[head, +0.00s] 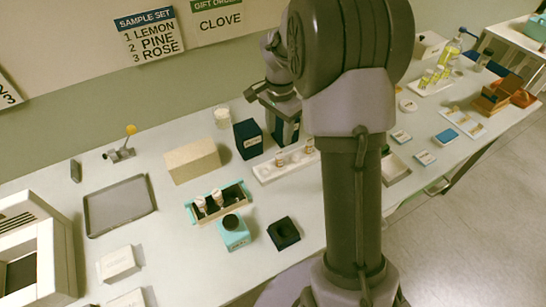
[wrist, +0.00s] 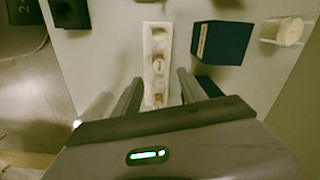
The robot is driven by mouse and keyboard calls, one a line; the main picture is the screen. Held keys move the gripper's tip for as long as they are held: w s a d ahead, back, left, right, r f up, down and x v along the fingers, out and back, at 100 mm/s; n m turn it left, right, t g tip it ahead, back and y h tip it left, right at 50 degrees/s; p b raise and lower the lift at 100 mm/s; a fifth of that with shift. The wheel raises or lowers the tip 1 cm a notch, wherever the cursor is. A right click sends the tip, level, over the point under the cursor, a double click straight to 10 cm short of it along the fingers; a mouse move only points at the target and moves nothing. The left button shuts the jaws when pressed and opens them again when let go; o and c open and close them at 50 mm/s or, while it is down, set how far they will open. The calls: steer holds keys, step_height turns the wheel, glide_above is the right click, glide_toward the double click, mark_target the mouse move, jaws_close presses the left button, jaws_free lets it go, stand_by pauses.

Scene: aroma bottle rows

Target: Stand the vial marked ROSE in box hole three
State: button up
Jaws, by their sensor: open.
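A white rack (head: 268,173) holds a few small vials (head: 295,157), partly beside my arm in the head view. In the wrist view the rack (wrist: 148,35) runs away between my fingers, with vials (wrist: 158,67) in it; their labels cannot be read. My gripper (head: 268,93) is open above the rack; its two fingers (wrist: 158,82) flank the rack's near part and hold nothing.
A dark blue box (head: 248,139) stands close behind the rack and right of it in the wrist view (wrist: 222,43). A wall sign (head: 150,36) lists lemon, pine, rose as 1, 2, 3.

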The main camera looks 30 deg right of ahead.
mark_target(279, 153)
step_height(279, 153, down, 10)
steer(key=b, duration=0.3)
steer(key=shift+f+b, duration=0.25)
steer(key=shift+b, duration=0.15)
steer(key=shift+s+r, duration=0.1)
steer(key=shift+r, duration=0.05)
steer(key=shift+c, duration=1.1)
jaws_close()
